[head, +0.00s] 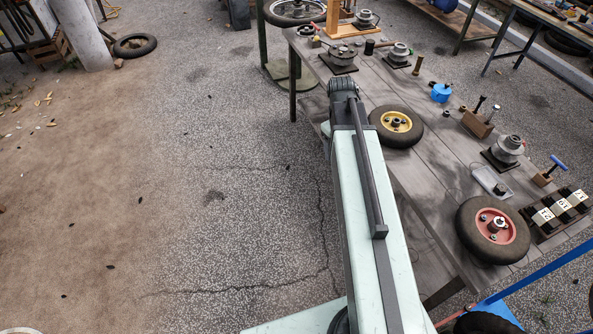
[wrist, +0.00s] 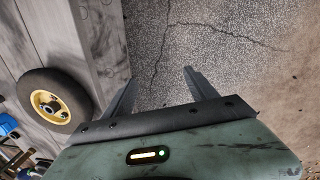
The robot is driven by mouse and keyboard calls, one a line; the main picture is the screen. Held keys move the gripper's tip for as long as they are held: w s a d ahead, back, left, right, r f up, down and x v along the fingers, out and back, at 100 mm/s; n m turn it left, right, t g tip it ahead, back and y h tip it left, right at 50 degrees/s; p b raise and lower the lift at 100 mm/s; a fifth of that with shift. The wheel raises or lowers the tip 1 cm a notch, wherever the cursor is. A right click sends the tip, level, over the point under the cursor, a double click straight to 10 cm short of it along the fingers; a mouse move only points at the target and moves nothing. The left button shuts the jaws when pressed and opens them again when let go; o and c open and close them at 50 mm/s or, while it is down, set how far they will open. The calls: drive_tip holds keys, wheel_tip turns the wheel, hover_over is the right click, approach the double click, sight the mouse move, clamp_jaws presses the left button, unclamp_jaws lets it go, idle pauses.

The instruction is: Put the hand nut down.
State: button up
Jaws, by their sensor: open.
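My gripper (wrist: 160,76) is open in the wrist view, with its two fingers apart and nothing between them. It points past the edge of the grey table (wrist: 108,45), with cracked pavement behind the fingers. In the head view my arm hides the gripper. I cannot make out a hand nut for certain in either view. Several small dark pieces lie on the table (head: 395,95) in the head view, too small to tell apart.
A yellow-hubbed wheel (head: 396,126) lies on the table right of my arm; it also shows in the wrist view (wrist: 52,100).

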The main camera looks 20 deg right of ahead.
drive_tip(key=s+a+m+y, duration=0.1)
drive_tip(key=s+a, duration=0.3)
drive_tip(key=a, duration=1.5)
drive_tip(key=shift+s+a+m, duration=0.2)
drive_tip(key=shift+m, duration=0.7)
